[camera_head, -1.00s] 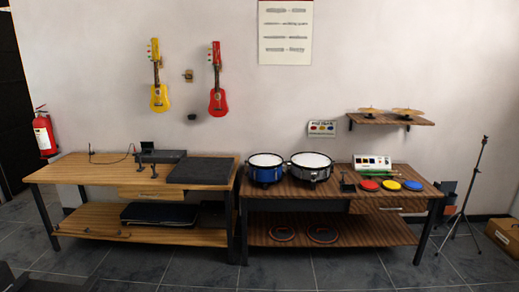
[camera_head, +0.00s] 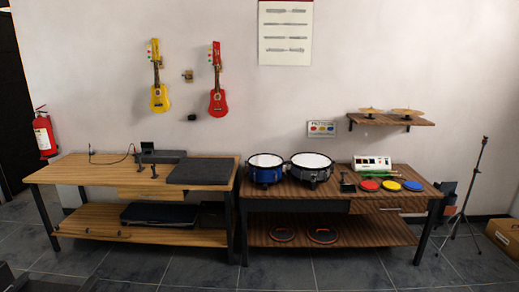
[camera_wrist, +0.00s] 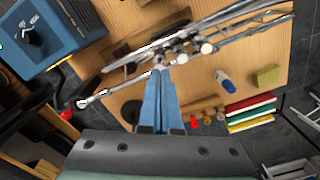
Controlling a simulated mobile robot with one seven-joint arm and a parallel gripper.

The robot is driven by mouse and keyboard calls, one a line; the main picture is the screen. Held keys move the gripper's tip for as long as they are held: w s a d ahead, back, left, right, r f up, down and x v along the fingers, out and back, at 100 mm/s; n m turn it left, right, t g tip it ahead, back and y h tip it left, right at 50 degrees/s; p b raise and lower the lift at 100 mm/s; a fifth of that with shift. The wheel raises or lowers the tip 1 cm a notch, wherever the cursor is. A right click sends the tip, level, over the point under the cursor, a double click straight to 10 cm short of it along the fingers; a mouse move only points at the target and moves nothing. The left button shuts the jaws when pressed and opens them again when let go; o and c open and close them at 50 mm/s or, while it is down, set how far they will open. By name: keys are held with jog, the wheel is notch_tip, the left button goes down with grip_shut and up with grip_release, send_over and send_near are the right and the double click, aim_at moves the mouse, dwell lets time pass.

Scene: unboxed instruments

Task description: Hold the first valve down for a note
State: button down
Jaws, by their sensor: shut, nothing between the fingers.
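A silver brass instrument with long tubes (camera_wrist: 228,24) lies across the wooden board in the wrist view. Several round silver caps show along its middle, one (camera_wrist: 208,48) clear of my fingers and one (camera_wrist: 182,59) close beside the tips. My gripper (camera_wrist: 160,70) is shut and empty, its two blue fingers together. Its tips overlap the instrument's middle at the leftmost caps. I cannot tell whether they touch or press a valve, or which valve is the first. The fingertips hide part of the instrument there. The head view shows neither gripper nor instrument.
A blue box with a black dial (camera_wrist: 30,38) stands left of the instrument. A blue-and-white bottle (camera_wrist: 225,82), a yellowish block (camera_wrist: 267,76) and coloured folded cloths (camera_wrist: 250,114) lie to the right. In the head view, drums (camera_head: 311,164) and two benches line the wall.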

jog(key=shift+f, duration=0.15)
jog(key=shift+f+b, duration=0.9)
jog(key=shift+f, duration=0.55)
jog(key=shift+r, duration=0.1)
dwell(0.5)
notch_tip(320, 180, up, 7)
jog(key=p, duration=0.7)
dwell(0.4)
